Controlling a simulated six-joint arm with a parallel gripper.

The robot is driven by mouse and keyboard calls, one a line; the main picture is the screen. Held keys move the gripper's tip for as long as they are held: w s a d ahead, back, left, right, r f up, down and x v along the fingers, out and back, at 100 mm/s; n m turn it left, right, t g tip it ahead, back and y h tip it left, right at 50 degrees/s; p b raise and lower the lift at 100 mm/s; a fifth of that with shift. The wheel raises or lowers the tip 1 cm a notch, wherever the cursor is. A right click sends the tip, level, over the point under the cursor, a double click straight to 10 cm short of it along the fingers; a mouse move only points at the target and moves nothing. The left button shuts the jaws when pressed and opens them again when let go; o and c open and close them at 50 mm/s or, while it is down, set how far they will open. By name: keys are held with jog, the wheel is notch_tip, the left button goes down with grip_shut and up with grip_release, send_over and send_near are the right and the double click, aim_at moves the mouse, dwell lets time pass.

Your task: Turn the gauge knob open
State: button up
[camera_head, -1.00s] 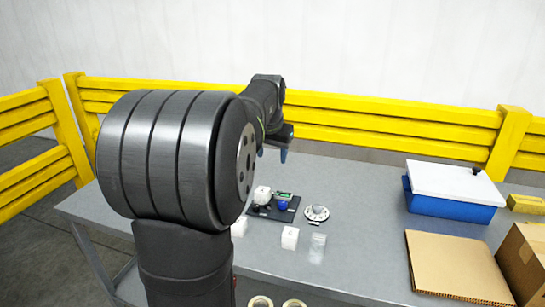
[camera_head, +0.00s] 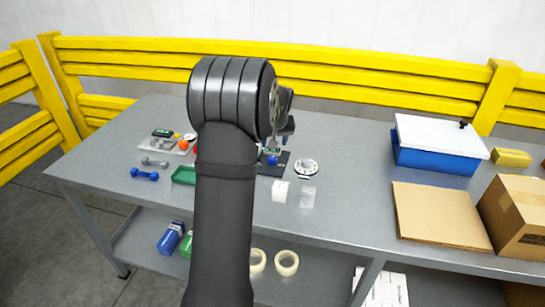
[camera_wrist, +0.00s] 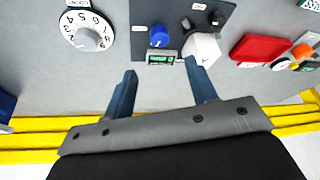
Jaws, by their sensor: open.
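A dark panel (camera_wrist: 180,12) shows in the wrist view with a blue knob (camera_wrist: 158,37), a small green display (camera_wrist: 160,58), a white faceted knob (camera_wrist: 202,48) and a small black knob (camera_wrist: 215,18). A white numbered dial (camera_wrist: 88,30) with a grey centre knob lies to the panel's left. Which knob is the gauge knob I cannot tell from the labels. My gripper (camera_wrist: 160,82) is open and empty, its blue fingers either side of the display in the picture, apart from the knobs. In the head view the panel (camera_head: 268,168) is partly hidden behind my arm; the dial (camera_head: 306,168) is clear.
A red block (camera_wrist: 262,47) lies right of the panel in the wrist view. White cubes, a green tray (camera_head: 184,175) and blue dumbbells (camera_head: 145,174) are on the table. A blue box with a white lid (camera_head: 437,145) and cardboard (camera_head: 435,215) stand right. A yellow fence runs behind.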

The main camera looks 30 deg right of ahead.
aim_at(273, 157)
jog(key=x, duration=1.1)
jog(key=shift+c, duration=0.4)
jog(key=c, duration=0.9)
jog(key=shift+d+n+y, duration=0.1)
jog(key=shift+n+y, duration=0.8)
jog(key=shift+n, duration=1.4)
jog(key=o, duration=1)
